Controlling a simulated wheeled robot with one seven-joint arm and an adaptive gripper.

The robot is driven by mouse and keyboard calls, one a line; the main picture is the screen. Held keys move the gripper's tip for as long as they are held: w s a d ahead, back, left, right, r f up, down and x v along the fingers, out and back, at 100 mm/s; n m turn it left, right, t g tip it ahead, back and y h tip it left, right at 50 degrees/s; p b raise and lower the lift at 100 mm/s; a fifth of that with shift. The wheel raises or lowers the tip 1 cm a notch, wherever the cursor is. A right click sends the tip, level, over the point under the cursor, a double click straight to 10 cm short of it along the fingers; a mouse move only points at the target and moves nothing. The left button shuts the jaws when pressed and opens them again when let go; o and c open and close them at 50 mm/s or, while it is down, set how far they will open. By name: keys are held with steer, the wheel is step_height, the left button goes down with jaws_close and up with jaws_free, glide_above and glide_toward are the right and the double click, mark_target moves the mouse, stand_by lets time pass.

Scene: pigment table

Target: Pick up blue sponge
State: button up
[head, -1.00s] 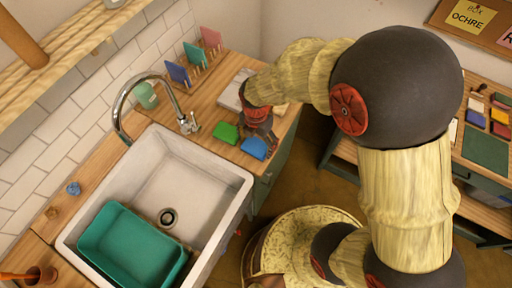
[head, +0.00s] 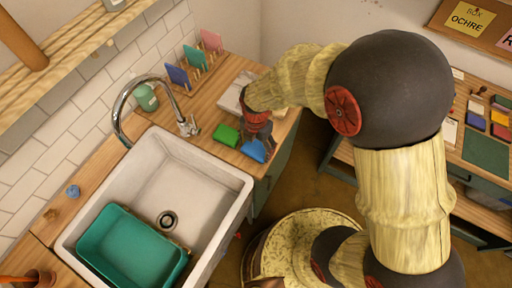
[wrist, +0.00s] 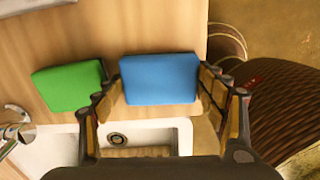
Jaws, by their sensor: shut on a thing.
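The blue sponge (head: 254,150) is at the right end of the wooden counter, beside the sink. In the wrist view the blue sponge (wrist: 160,79) sits between the two fingers of my gripper (wrist: 163,92), with a finger against each side. My gripper (head: 257,135) is shut on the sponge from above in the head view. I cannot tell whether the sponge is clear of the counter.
A green sponge (head: 227,135) lies just left of the blue one; it is close to my left finger in the wrist view (wrist: 69,87). The white sink (head: 205,180) holds a teal tub (head: 130,250). The faucet (head: 187,125) and a plate rack (head: 203,75) stand behind.

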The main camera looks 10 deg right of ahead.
mark_target(256, 148)
steer(key=shift+r, duration=0.4)
step_height(256, 148, up, 2)
steer(key=shift+r+p, duration=0.2)
steer(key=shift+p, duration=0.2)
steer(key=s+a+r+p, duration=0.1)
steer(key=s+a+r, duration=0.1)
steer(key=s+r, duration=0.3)
steer(key=s+a+r+p, duration=0.1)
steer(key=s+r, duration=0.3)
steer(key=s, duration=0.4)
steer(key=shift+s+a+r, duration=0.15)
steer(key=shift+a+r, duration=0.2)
steer(key=shift+a, duration=0.45)
steer(key=shift+o, duration=0.9)
steer(key=c, duration=0.5)
steer(key=shift+o, duration=0.2)
